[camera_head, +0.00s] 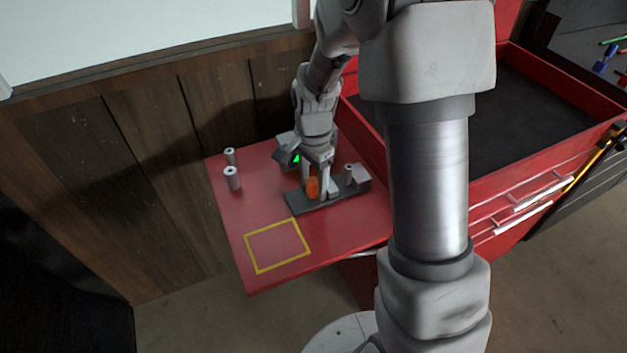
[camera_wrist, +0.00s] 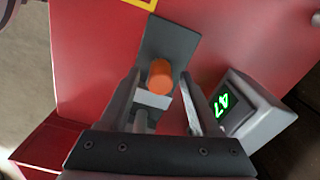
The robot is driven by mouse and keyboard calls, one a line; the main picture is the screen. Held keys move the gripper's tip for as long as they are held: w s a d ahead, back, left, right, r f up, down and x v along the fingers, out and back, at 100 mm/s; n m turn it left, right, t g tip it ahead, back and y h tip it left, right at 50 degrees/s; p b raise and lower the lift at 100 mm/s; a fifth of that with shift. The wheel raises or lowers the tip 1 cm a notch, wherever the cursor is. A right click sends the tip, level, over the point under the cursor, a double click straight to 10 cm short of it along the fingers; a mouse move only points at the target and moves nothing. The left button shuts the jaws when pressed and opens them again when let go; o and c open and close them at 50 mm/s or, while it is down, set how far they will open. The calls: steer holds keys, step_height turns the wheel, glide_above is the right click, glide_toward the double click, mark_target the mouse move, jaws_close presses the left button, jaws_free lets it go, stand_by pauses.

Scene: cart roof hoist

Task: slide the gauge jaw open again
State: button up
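The gauge is a dark grey base (camera_head: 300,203) lying on a red side shelf. An orange knob (camera_head: 312,187) stands on it, and shows in the wrist view (camera_wrist: 160,75) with a pale jaw block (camera_wrist: 152,99) beside it. A grey cylinder (camera_head: 350,173) stands at the gauge's right end, by a pale end block (camera_head: 361,181). My gripper (camera_head: 319,186) points down over the gauge. In the wrist view my gripper (camera_wrist: 160,78) is open, its fingers either side of the knob with gaps showing. The gauge's far end is hidden behind the gripper body.
A display (camera_wrist: 245,110) with green digits, apparently 47, stands beside the gauge. Two loose grey cylinders (camera_head: 232,178) (camera_head: 230,156) stand at the shelf's left. A yellow square outline (camera_head: 278,246) is empty. A red cart tray (camera_head: 530,110) rises at right; a wooden wall (camera_head: 140,150) lies behind.

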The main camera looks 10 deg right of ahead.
mark_target(313, 180)
step_height(313, 180, up, 17)
steer(key=p, duration=0.2)
steer(key=shift+r, duration=0.2)
steer(key=shift+s+r, duration=0.1)
stand_by(0.5)
steer(key=s+d+r+n+t, duration=0.1)
steer(key=s+r+n+t, duration=0.1)
steer(key=s+n, duration=0.4)
steer(key=s+d+r+n+t, duration=0.1)
steer(key=s+r+n+t, duration=0.2)
steer(key=s, duration=0.9)
steer(key=r+n, duration=0.1)
steer(key=n, duration=0.2)
steer(key=shift+s+n+t, duration=0.3)
steer(key=shift+n, duration=0.1)
